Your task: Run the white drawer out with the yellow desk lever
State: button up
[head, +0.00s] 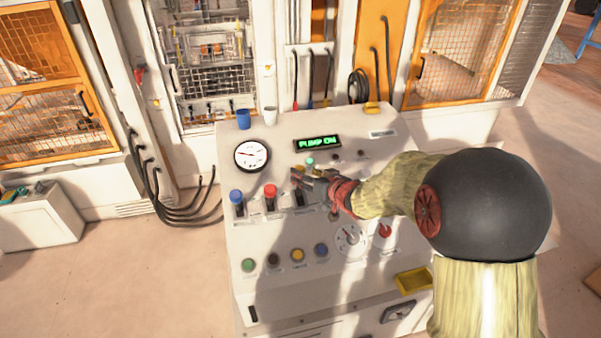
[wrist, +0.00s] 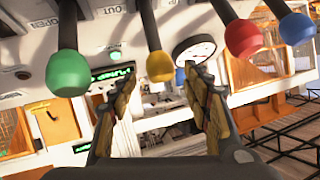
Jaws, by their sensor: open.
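The yellow lever knob (wrist: 160,67) hangs from its dark stem in the wrist view, which looks upside down. It lies in line with the gap between my fingers; I cannot tell if they touch it. My gripper (wrist: 162,88) is open, with a finger to each side. In the head view my gripper (head: 300,178) is over the lever row of the desk (head: 330,215) and hides the yellow lever. I cannot pick out the white drawer for certain in either view.
A red lever (head: 270,190) and a blue lever (head: 236,196) stand to the left, a green lever (head: 310,162) close by. The display (head: 317,143) reads PUMP ON. A blue cup (head: 243,119) and white cup (head: 270,115) stand at the desk's back, near a gauge (head: 252,155).

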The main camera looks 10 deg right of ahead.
jog(key=v, duration=0.6)
jog(key=shift+s, duration=0.3)
jog(key=shift+c, duration=0.2)
dwell(3.7)
jog(key=a+f+m+p, duration=0.15)
jog(key=a+f, duration=0.25)
jog(key=f, duration=0.6)
jog(key=w+d+r+t, duration=0.3)
jog(key=w+r+t, duration=0.1)
jog(key=r+t, duration=0.15)
jog(key=shift+n+g, duration=0.45)
jog(key=shift+a+p+x, duration=0.1)
jog(key=shift+p+x, duration=0.5)
jog(key=shift+x, duration=1.05)
jog(key=shift+a+p+x, duration=0.15)
jog(key=shift+p+x, duration=0.4)
jog(key=shift+x, duration=1.1)
jog(key=shift+r, duration=0.15)
jog(key=shift+c, duration=0.2)
jog(key=c, duration=1.1)
